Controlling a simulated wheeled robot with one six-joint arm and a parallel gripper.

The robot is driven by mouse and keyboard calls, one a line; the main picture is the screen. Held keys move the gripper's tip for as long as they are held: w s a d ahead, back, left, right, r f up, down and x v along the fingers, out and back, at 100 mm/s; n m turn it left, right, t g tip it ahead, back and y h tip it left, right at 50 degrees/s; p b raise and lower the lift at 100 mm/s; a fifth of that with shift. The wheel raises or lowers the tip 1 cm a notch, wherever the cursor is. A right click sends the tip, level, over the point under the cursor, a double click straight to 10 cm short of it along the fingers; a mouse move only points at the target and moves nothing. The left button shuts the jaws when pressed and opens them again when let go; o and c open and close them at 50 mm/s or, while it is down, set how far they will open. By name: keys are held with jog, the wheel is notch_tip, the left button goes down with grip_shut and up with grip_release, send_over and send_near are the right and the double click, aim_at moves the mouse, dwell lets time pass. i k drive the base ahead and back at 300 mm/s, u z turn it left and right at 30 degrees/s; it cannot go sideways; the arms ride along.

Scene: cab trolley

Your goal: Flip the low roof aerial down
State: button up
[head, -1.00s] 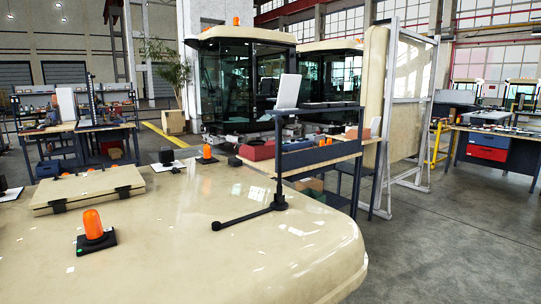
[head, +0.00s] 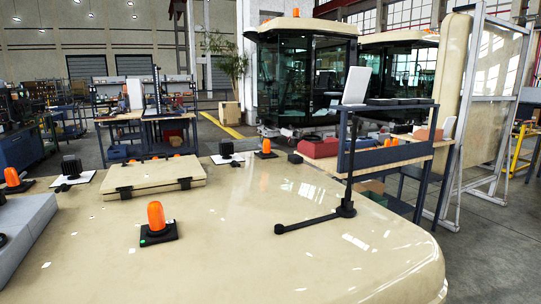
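The cream roof (head: 250,265) fills the lower part of the head view. Near its right side stands a dark aerial base (head: 346,209). A thin dark rod (head: 350,165) rises from it almost upright, leaning slightly right at the top. A dark bar (head: 310,221) runs from the same base low over the roof, toward the left and nearer to me, and ends in a round knob (head: 280,229). I cannot tell whether the bar touches the roof. My gripper is not in view.
An orange beacon (head: 156,216) on a black base, a cream hatch (head: 155,178) and a grey box (head: 25,232) sit on the roof to the left. More beacons stand at its far edge. A shelved bench (head: 400,152) stands behind the aerial. Open floor (head: 490,250) lies right.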

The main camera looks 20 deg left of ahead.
aim_at(355, 119)
jog(key=u, duration=0.3)
jog(key=i, duration=0.3)
jog(key=u, duration=0.25)
jog(key=k, duration=1.35)
jog(key=z, duration=0.4)
jog(key=i, duration=0.4)
jog(key=z, duration=0.65)
jog(key=i, duration=1.2)
jog(key=u, duration=1.05)
jog(key=i, duration=0.4)
jog(key=u, duration=0.4)
